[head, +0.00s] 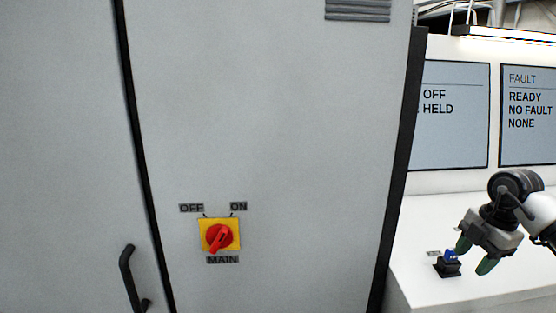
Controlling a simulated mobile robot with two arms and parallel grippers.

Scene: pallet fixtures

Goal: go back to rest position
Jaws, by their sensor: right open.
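My right gripper (474,258) is at the right of the head view, pointing down over the white console top. It is open, with its two green-tipped fingers apart. Close to its fingertips is a small blue switch or button (450,254) on a black base (447,268). I cannot tell whether a finger touches it. My left gripper is not in the view.
A tall grey cabinet (270,120) fills the left and middle, with a black handle (127,275) and a red rotary main switch (219,237) on a yellow plate. Behind the console, one screen (450,130) reads "OFF" and "HELD"; another (528,145) reads "READY", "NO FAULT", "NONE".

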